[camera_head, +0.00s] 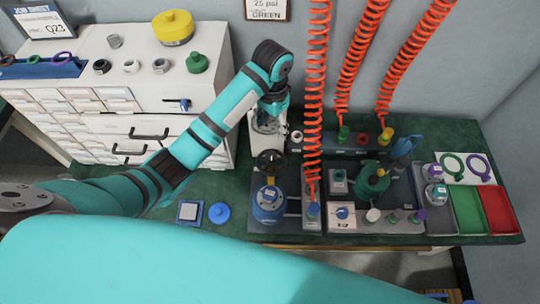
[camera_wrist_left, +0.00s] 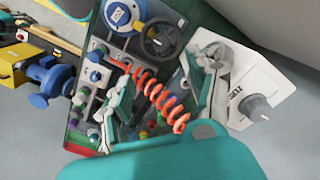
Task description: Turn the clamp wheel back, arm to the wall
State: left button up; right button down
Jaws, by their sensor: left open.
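A black handwheel (camera_head: 270,160) stands upright above a blue, round-bodied device (camera_head: 269,204) at the left of the bench. The wheel also shows at the top of the left wrist view (camera_wrist_left: 162,39), beside the blue device's round face (camera_wrist_left: 125,13). My left gripper (camera_head: 268,122) is open just behind the wheel, its fingers pointing down. In the left wrist view its two fingers (camera_wrist_left: 160,95) stand wide apart, with nothing held between them; an orange coil shows in the gap. I cannot tell which part is the clamp's arm. My right gripper is not in view.
Orange coiled hoses (camera_head: 315,90) hang close right of the wheel. A green fixture (camera_head: 372,180) with a blue lever (camera_head: 405,147) stands right of them. Green (camera_head: 467,209) and red (camera_head: 498,208) trays lie at the right. A white drawer cabinet (camera_head: 120,95) stands left.

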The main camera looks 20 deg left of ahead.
aim_at(271, 156)
pick_arm(q)
notch_tip(271, 156, down, 17)
jog(key=shift+a+r+p, duration=0.1)
jog(key=shift+r+p, duration=0.1)
jog(key=shift+p, duration=0.15)
grip_shut()
dwell(0.4)
